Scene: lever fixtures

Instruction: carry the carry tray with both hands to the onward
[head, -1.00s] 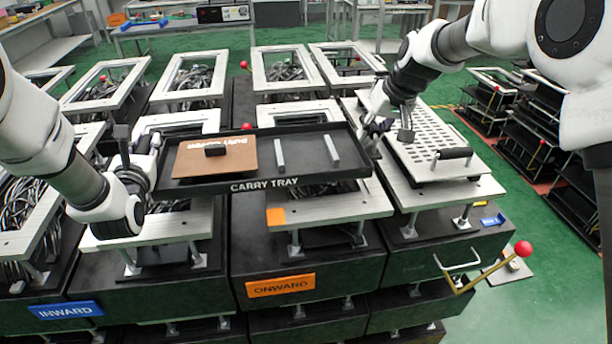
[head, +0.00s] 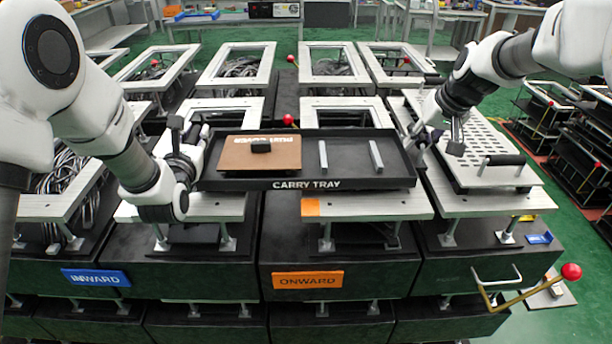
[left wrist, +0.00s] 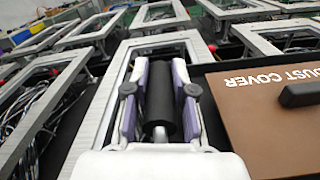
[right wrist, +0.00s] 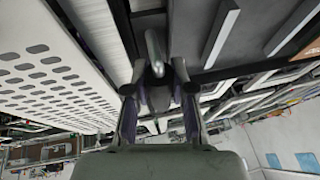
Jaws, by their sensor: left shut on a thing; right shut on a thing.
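The black carry tray (head: 350,185) is held level above the metal frames, over the fixture with the orange ONWARD sign (head: 308,280). A brown dust cover (head: 240,156) and two pale bars (head: 376,157) lie in it. My left gripper (head: 190,146) is shut on the tray's left handle, a black grip between its fingers in the left wrist view (left wrist: 160,100). My right gripper (head: 428,138) is at the tray's right end, shut on its handle, which is mostly hidden; its fingers show in the right wrist view (right wrist: 158,100). I cannot tell the tray's exact height.
A perforated white plate with a black handle (head: 502,160) stands right of the tray, close to my right gripper. A red-knobbed lever (head: 571,271) sticks out at the front right. A blue INWARD sign (head: 96,279) marks the left fixture. Open frames fill the back.

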